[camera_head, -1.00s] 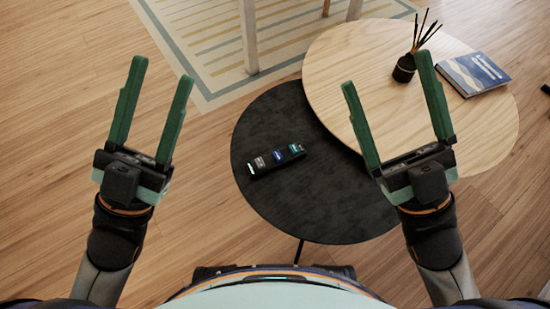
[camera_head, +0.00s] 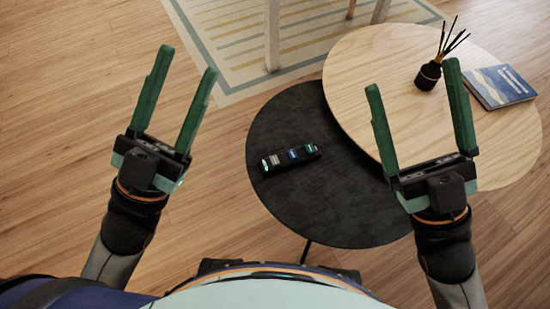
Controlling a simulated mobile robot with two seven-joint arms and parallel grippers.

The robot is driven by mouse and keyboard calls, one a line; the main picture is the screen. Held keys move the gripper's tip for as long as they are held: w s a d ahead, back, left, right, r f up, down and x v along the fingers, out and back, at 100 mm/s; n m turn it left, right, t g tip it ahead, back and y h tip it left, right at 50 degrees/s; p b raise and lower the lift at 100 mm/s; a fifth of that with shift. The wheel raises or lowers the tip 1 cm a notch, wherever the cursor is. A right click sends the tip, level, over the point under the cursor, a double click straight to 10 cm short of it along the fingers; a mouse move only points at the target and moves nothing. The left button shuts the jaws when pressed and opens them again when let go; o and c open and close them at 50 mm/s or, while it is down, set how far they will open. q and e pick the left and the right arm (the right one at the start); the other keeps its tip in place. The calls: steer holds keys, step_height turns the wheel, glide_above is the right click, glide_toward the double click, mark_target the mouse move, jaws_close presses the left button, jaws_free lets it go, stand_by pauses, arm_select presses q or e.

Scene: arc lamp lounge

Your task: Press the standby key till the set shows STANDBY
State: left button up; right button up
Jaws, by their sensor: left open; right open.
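A small dark device with several coloured keys (camera_head: 290,158) lies on the round black table (camera_head: 330,205). One key is white, one blue and one green, and a pale strip shows at its left end. The labels are too small to read, and I cannot tell which is the standby key. No television set is in view. My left gripper (camera_head: 188,75) is open and empty, over the wood floor left of the black table. My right gripper (camera_head: 412,77) is open and empty, above the tables, right of the device. Neither touches the device.
A light wooden round table (camera_head: 385,55) overlaps the black table at the back right. It holds a dark reed diffuser (camera_head: 428,76) and a blue book (camera_head: 498,87). A striped rug (camera_head: 245,40) with pale furniture legs (camera_head: 272,35) lies behind. Floor at left is clear.

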arm_select(q)
jaws_close()
stand_by(1.3)
